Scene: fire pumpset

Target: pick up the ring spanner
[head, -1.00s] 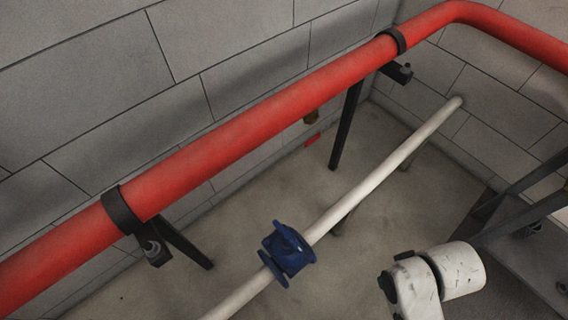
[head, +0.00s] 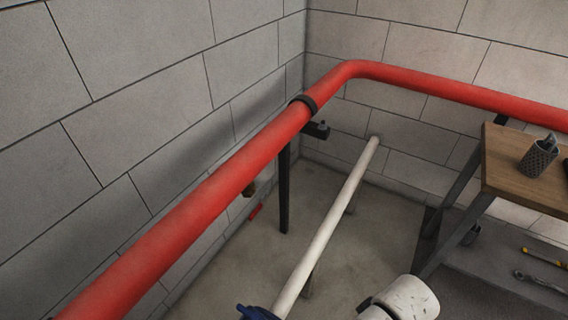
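A grey metal tool that looks like a spanner (head: 541,284) lies on a dark grey surface at the lower right edge of the head view. Its right end is cut off by the frame, so I cannot tell for certain that it is the ring spanner. My gripper is not in view. Only a white link of my own arm shows at the bottom, to the left of the tool.
A wooden-topped bench (head: 510,165) on dark legs stands at the right, with a grey mesh cup (head: 538,158) on it. A red pipe (head: 230,180) and a white pipe (head: 325,230) cross the room. A blue valve (head: 256,312) shows at the bottom edge.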

